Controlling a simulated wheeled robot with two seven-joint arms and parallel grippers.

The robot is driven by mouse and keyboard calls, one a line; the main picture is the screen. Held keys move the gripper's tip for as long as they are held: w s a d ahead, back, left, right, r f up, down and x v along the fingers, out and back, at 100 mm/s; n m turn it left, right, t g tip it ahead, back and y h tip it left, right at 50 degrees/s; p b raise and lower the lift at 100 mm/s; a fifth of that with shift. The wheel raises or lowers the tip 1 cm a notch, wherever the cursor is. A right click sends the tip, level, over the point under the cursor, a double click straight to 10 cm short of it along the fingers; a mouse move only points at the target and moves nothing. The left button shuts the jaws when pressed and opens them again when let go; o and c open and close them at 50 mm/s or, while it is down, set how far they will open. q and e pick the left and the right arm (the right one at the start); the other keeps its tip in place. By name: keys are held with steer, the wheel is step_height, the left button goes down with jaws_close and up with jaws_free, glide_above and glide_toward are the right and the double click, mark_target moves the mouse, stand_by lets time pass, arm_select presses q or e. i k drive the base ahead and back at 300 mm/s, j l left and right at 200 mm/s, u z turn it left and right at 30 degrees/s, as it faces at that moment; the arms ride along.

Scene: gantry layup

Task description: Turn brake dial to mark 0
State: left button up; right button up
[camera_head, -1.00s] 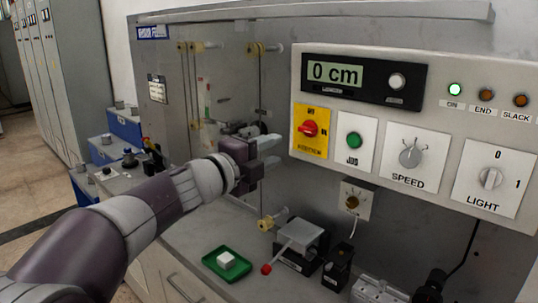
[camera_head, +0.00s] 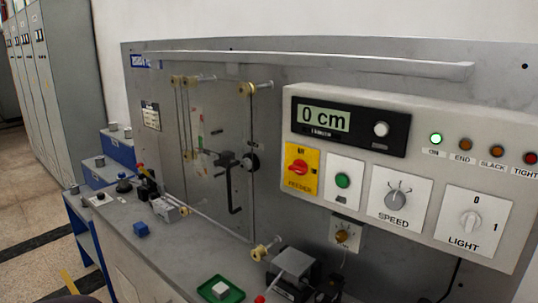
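No label reading "brake" is legible, so I cannot tell for sure which control is the brake dial. A black round knob (camera_head: 250,162) sits on the upright grey panel, right of a black bracket with a hanging hook (camera_head: 232,185). A small brass-coloured knob (camera_head: 342,236) sits on a white plate below the control box; its marks are too small to read. The SPEED dial (camera_head: 398,200) and LIGHT switch (camera_head: 469,221) are on the control box. Neither gripper is in view; only a dark sliver of my arm shows at the bottom left edge.
The display (camera_head: 322,117) reads 0 cm and the green ON lamp (camera_head: 436,138) is lit. A green tray (camera_head: 236,294) with a white block, a red-tipped lever and a black device are on the bench. The panel front is unobstructed.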

mark_target(100, 196)
steer(key=u, duration=1.25)
steer(key=i+z, duration=0.1)
steer(key=z, duration=0.5)
steer(key=i+j+z, duration=0.4)
steer(key=j, duration=0.2)
steer(key=i+j+z, duration=0.45)
steer(key=j, duration=0.3)
steer(key=i+j+z, duration=0.2)
steer(key=j, duration=0.2)
steer(key=i+j, duration=0.15)
steer(key=j, duration=0.3)
steer(key=i+j, duration=0.15)
steer(key=j, duration=0.3)
steer(key=i+j, duration=0.1)
steer(key=j, duration=0.35)
steer(key=i+j+z, duration=0.1)
steer(key=j, duration=0.35)
steer(key=i+j, duration=0.2)
steer(key=j, duration=0.25)
steer(key=i+j, duration=0.1)
steer(key=j, duration=0.35)
steer(key=i+j, duration=0.15)
steer(key=j, duration=0.3)
